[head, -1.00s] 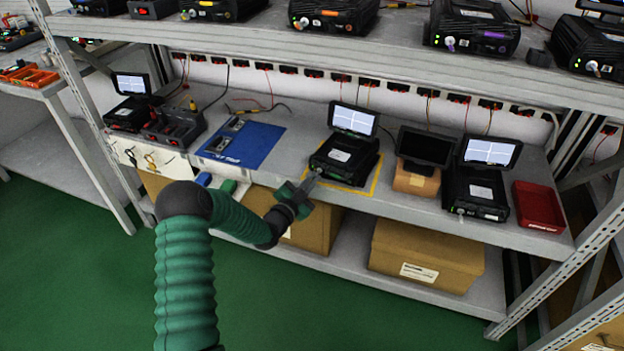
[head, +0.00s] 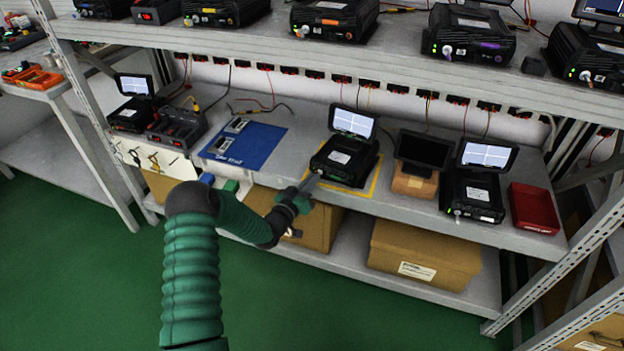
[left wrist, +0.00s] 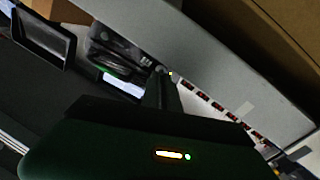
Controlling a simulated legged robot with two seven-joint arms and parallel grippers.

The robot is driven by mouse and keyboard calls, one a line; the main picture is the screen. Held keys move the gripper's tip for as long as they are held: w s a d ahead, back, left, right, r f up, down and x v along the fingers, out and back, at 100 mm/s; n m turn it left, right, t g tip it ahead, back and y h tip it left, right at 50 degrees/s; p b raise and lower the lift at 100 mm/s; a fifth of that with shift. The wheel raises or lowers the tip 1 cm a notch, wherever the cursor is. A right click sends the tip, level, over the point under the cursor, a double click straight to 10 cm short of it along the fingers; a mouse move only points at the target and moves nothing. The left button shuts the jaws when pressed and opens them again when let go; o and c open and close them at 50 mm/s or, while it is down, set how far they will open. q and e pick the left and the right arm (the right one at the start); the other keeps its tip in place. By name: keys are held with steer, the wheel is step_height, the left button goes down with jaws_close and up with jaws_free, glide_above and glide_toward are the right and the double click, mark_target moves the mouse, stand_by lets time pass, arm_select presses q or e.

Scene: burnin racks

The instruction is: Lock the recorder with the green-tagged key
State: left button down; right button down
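A black recorder (head: 343,161) with a lit screen (head: 354,121) stands inside a yellow outline on the middle shelf. My left gripper (head: 311,182) is at its front left corner, fingertips very close to the front face; I cannot tell if they touch. In the left wrist view the fingers (left wrist: 161,90) look close together beside a dark device (left wrist: 118,62). Whether they hold a key is too small to tell. Several keys (head: 153,160) hang on a white panel (head: 125,143) at the left shelf edge; no green tag can be made out. My right gripper is not in view.
On the same shelf are a blue mat (head: 240,148), a dark display on a cardboard box (head: 414,186), another recorder (head: 473,194) and a red tray (head: 534,209). More recorders line the upper shelf (head: 400,52). Cardboard boxes (head: 425,257) stand below.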

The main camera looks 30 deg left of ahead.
arm_select(q)
steer(key=n, duration=0.3)
steer(key=n+p, duration=0.1)
steer(key=n, duration=0.1)
steer(key=shift+s+a+f, duration=0.1)
steer(key=shift+a+f, duration=0.05)
steer(key=shift+f, duration=0.1)
stand_by(0.4)
steer(key=c, duration=1.9)
jaws_free()
steer(key=s+p, duration=0.3)
steer(key=s, duration=1.3)
steer(key=shift+s+d, duration=0.4)
steer(key=shift+d, duration=0.05)
